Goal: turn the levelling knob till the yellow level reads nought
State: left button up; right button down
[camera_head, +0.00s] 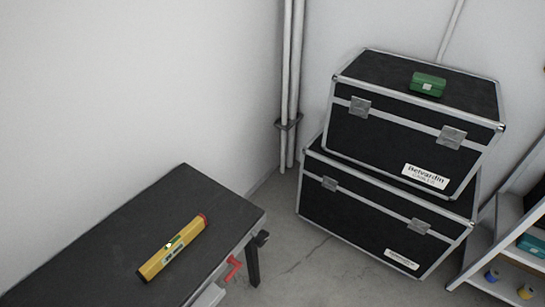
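The yellow level (173,248) lies at a slant on the dark tabletop (125,225) at lower left. It has a red end at upper right and a small green part near its middle, too small to read. A red handle-like part (233,268) shows below that edge. I cannot tell which of these is the levelling knob. Neither gripper shows in the head view.
Two black cases with metal edges (370,213) are stacked on the floor, with a green box (428,84) on top. White pipes (291,80) run up the wall. A shelf unit (497,240) holding small items stands at far right. Bare floor (300,270) lies between table and cases.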

aim_at(261, 237)
jog(key=l+u, duration=0.25)
jog(key=u, duration=0.15)
jog(key=k+l+u, duration=0.1)
jog(key=l+u, duration=0.15)
jog(key=u, duration=0.15)
jog(key=k+l+u, duration=0.1)
jog(key=u, duration=0.35)
jog(key=k+j+z, duration=0.25)
jog(key=j, duration=0.3)
jog(key=k+j+z, duration=0.25)
jog(key=k+j, duration=0.15)
jog(key=j, duration=0.1)
